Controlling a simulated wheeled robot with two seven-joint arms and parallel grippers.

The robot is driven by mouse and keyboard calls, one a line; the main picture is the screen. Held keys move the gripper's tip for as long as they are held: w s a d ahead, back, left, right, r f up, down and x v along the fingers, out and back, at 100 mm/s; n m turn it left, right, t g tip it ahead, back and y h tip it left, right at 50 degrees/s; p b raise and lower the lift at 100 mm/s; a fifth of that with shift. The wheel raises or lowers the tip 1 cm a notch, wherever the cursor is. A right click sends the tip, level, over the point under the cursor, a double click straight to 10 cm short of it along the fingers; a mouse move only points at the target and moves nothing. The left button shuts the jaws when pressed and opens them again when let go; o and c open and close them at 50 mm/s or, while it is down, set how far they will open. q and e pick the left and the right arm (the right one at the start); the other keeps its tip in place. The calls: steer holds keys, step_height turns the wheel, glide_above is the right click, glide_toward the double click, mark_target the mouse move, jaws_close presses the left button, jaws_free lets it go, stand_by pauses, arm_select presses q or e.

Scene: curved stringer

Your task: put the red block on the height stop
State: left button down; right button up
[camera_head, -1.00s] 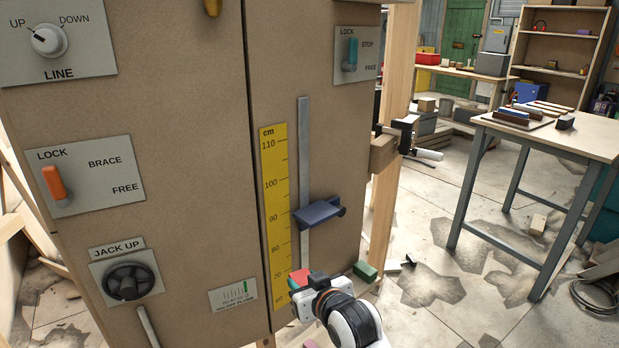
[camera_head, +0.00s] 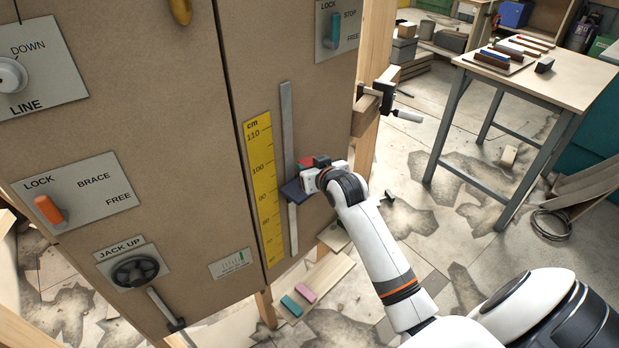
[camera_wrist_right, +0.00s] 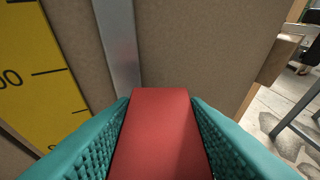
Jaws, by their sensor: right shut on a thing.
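The red block (camera_head: 304,162) is held in my right gripper (camera_head: 312,168), whose teal fingers are shut on its two sides in the right wrist view (camera_wrist_right: 160,140). The height stop is a dark blue ledge (camera_head: 292,192) on the upright metal rail (camera_head: 287,120), beside the yellow cm scale (camera_head: 262,180). In the head view the block shows just above the stop. I cannot tell whether they touch. The stop is hidden in the right wrist view. My left gripper is not in view.
The brown panel carries a LOCK lever (camera_head: 48,209), a JACK UP wheel (camera_head: 135,271) and a teal lever (camera_head: 332,32). A clamp (camera_head: 385,95) juts from the post on the right. A teal block (camera_head: 291,306) and a pink block (camera_head: 306,292) lie low down.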

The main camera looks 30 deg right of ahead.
steer(key=shift+f, duration=2.35)
steer(key=shift+f, duration=0.15)
steer(key=o, duration=1)
